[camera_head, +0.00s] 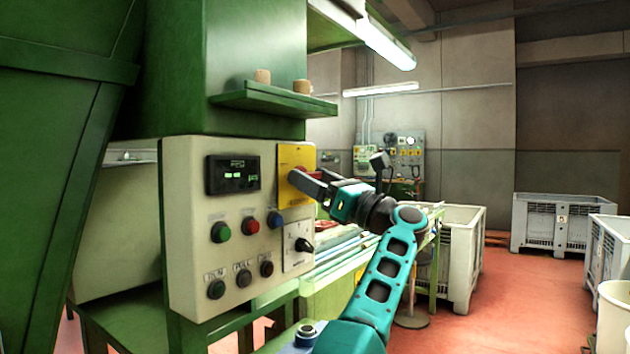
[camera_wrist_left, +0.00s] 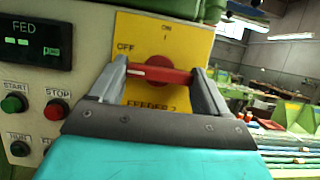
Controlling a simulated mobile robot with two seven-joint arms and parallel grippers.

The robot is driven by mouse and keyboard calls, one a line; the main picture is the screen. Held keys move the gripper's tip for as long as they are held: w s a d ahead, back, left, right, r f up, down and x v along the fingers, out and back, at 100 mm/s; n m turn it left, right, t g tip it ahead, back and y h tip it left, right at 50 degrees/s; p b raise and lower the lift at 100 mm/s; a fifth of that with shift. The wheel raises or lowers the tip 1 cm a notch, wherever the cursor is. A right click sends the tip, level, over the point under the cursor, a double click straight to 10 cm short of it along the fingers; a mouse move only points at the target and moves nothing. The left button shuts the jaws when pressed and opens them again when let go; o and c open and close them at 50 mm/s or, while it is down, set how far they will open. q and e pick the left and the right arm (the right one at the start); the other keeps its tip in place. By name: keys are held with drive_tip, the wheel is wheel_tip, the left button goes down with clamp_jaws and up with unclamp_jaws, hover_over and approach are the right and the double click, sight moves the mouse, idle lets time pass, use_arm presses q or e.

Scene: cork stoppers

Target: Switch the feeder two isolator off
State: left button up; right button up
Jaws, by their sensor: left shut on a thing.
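The feeder two isolator is a yellow plate (camera_head: 294,157) at the upper right of the control panel, with a red rotary handle (camera_wrist_left: 162,72). In the left wrist view, the plate (camera_wrist_left: 185,35) reads ON at the top, OFF at the upper left and FEEDER 2 below. The handle lies nearly level, its right end slightly lower. My left gripper (camera_head: 303,178) is shut on the handle, one finger at each end, and hides part of it in the head view. My right gripper is in neither view.
The pale panel (camera_head: 190,275) carries a FED display (camera_head: 232,176), a green button (camera_head: 220,232), a red button (camera_head: 250,225), a blue button (camera_head: 274,219) and a black selector (camera_head: 304,245). A green shelf (camera_head: 270,104) with corks juts out above. Grey crates stand at the right.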

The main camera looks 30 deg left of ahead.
use_arm(q)
drive_tip(key=o, duration=1)
drive_tip(key=shift+d, duration=0.1)
drive_tip(key=v, duration=1.2)
drive_tip(key=shift+d+f, duration=0.2)
drive_tip(key=shift+d, duration=0.15)
